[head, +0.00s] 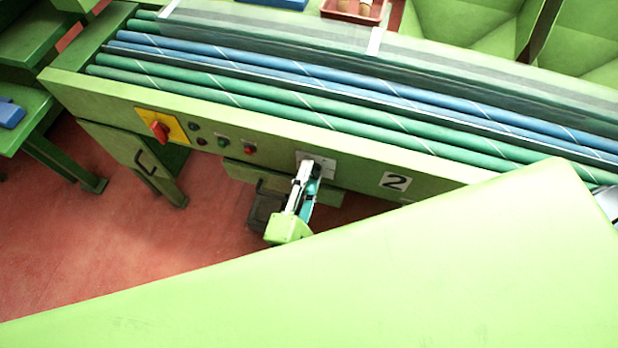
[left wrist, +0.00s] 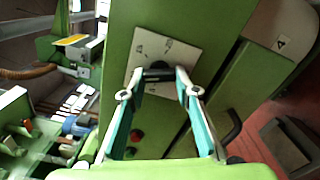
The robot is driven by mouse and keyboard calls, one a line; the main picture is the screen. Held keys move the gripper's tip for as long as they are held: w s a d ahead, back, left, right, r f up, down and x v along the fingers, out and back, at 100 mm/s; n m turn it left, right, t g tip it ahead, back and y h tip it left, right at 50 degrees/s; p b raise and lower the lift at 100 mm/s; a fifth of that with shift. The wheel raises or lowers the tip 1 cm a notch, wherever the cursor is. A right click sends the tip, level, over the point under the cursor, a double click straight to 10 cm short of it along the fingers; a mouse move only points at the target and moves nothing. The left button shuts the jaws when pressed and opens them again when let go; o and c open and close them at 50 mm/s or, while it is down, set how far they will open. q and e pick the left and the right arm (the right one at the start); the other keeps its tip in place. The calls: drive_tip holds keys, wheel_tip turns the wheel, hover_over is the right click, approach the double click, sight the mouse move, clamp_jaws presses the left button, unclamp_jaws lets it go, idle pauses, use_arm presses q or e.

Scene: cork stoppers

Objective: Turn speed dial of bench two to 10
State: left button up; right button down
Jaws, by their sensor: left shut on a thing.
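The speed dial is a dark knob (left wrist: 158,68) on a pale square plate with small marks in the left wrist view. The plate (head: 328,166) is on the green front panel of bench two in the head view, left of the number 2 label (head: 395,181). My left gripper (head: 311,170) reaches the plate. In the left wrist view its two fingertips (left wrist: 160,74) are closed on the knob from both sides. The fingers hide part of the knob, and I cannot read its setting. My right gripper is not in view.
Left along the panel are a red switch on a yellow plate (head: 160,130) and small buttons (head: 222,142). Blue and green rollers (head: 300,80) run along the bench top. A large green surface covers the lower right of the head view. Red floor (head: 90,240) shows at left.

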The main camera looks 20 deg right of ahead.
use_arm(q)
drive_tip(key=shift+f+n, duration=0.1)
drive_tip(key=shift+n, duration=0.5)
drive_tip(key=o, duration=1.1)
drive_tip(key=v, duration=1.2)
